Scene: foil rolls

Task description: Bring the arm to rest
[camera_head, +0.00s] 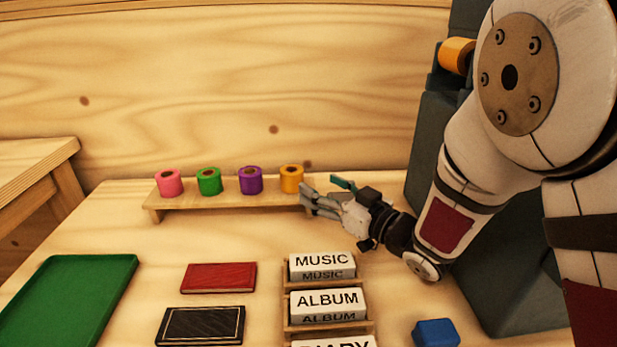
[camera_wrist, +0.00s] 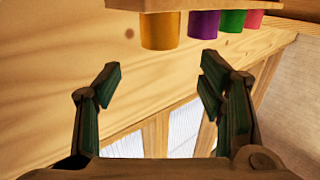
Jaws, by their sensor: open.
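My gripper (camera_head: 322,191) is at the right end of a low wooden shelf, just right of the orange roll (camera_head: 291,179). In the wrist view my gripper (camera_wrist: 160,85) has its two dark green fingers spread wide with nothing between them. The shelf (camera_head: 230,203) bears a pink roll (camera_head: 169,183), a green roll (camera_head: 209,181), a purple roll (camera_head: 251,180) and the orange roll, upright in a row. In the wrist view the orange roll (camera_wrist: 160,30) is closest, beyond the fingertips and apart from them. My arm reaches in from the right.
White blocks labelled MUSIC (camera_head: 322,265) and ALBUM (camera_head: 327,304) stand in a wooden rack in front of my gripper. A red book (camera_head: 218,278), a black book (camera_head: 200,326) and a green tray (camera_head: 70,300) lie left. A blue block (camera_head: 436,333) is front right.

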